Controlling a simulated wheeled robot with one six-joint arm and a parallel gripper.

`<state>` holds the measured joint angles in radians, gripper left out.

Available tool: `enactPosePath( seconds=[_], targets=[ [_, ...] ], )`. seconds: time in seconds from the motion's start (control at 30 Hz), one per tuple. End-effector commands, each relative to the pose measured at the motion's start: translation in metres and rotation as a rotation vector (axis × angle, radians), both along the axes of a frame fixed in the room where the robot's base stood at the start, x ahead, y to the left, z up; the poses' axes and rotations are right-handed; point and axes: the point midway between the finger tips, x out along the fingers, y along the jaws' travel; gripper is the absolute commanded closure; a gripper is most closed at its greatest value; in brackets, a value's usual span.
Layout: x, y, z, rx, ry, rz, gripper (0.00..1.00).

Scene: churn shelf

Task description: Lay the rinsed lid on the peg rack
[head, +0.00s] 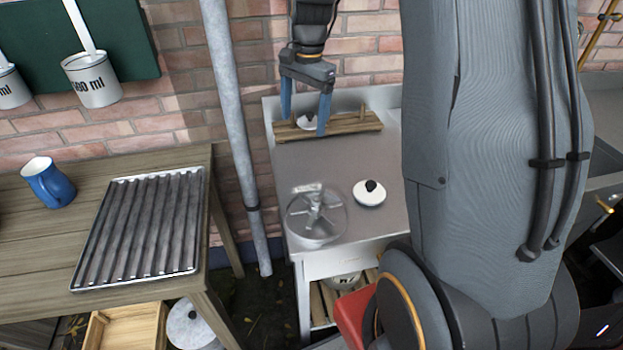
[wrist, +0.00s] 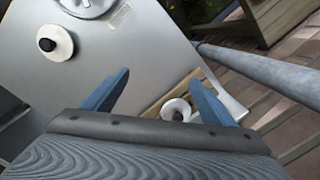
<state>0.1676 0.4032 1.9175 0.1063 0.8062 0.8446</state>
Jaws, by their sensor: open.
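The wooden peg rack (head: 352,123) stands at the back of the metal worktop, with short pegs on it. A white lid with a dark knob (head: 307,122) is at its left part; it also shows on the rack in the wrist view (wrist: 172,108). Whether it lies flat or leans is unclear. My gripper (head: 304,127) is open above the rack, its blue fingers on either side of this lid and apart from it. A second white lid with a black knob (head: 369,193) lies on the worktop in front, seen also in the wrist view (wrist: 54,43).
A round spoked metal fixture (head: 316,214) sits on the worktop (head: 330,165) left of the second lid. A grey vertical pipe (head: 232,110) stands left of the worktop. A wooden table with a ribbed metal tray (head: 140,228) and a blue jug (head: 50,184) is farther left. A brick wall is behind.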

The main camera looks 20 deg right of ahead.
Motion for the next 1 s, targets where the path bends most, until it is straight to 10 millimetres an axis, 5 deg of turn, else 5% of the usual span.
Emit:
enactPosePath(
  seconds=[0.2, 0.4, 0.57, 1.0],
  targets=[
    [-0.117, 0.051, -0.015, -0.072, -0.047, 0.605, 0.21],
    [-0.191, 0.07, -0.03, -0.11, -0.071, 0.983, 0.21],
    [-0.211, 0.072, -0.035, -0.12, -0.076, 1.087, 0.21],
    [-0.211, 0.072, -0.035, -0.12, -0.075, 1.089, 0.21]
  ],
)
